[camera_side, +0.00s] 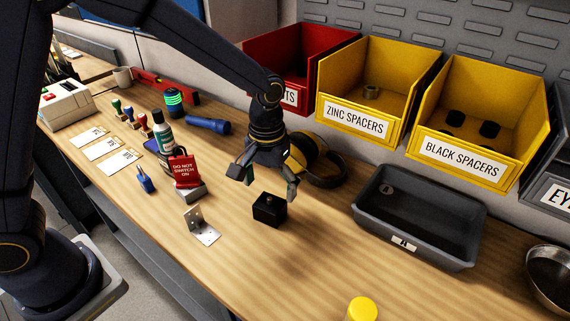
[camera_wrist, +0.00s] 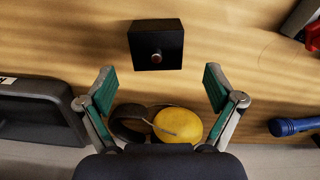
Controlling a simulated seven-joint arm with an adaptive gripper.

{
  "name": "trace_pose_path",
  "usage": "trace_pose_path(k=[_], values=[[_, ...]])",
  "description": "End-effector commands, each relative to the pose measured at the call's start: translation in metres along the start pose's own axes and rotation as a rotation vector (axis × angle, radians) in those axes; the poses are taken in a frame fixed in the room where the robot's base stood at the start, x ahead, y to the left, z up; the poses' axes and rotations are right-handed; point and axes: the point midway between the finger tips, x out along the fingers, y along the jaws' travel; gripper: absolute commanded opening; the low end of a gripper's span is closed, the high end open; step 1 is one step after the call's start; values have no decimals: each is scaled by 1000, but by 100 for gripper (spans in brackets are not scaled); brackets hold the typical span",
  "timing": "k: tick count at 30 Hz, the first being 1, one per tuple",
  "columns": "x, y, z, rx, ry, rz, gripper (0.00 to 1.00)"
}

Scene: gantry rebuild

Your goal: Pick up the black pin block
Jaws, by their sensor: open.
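The black pin block (camera_side: 268,209) is a small dark cube resting on the wooden bench, with a small metal pin on its top. In the wrist view the block (camera_wrist: 155,45) lies at the top centre, ahead of the fingertips, and its round pin shows clearly. My gripper (camera_side: 263,183) is open and empty, pointing down above the bench near the block. In the wrist view its two green-padded fingers (camera_wrist: 158,82) are spread wide, with the block beyond them and not between them.
Yellow ear defenders (camera_side: 318,163) lie behind my gripper. A grey tray (camera_side: 440,252) stands right, below the yellow bins (camera_side: 503,180). A metal bracket (camera_side: 203,228) and red lockout tag (camera_side: 184,171) are left of the block. A blue flashlight (camera_side: 208,125) lies farther back.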

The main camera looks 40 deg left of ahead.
Motion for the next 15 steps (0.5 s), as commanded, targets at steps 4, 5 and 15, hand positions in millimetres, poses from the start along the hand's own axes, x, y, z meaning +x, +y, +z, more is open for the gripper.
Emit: trace_pose_path(k=[4, 5, 15], values=[[16, 2, 4, 1, -3, -2, 92], [20, 2, 6, 2, -4, -2, 92], [53, 4, 8, 0, 1, 0, 92]])
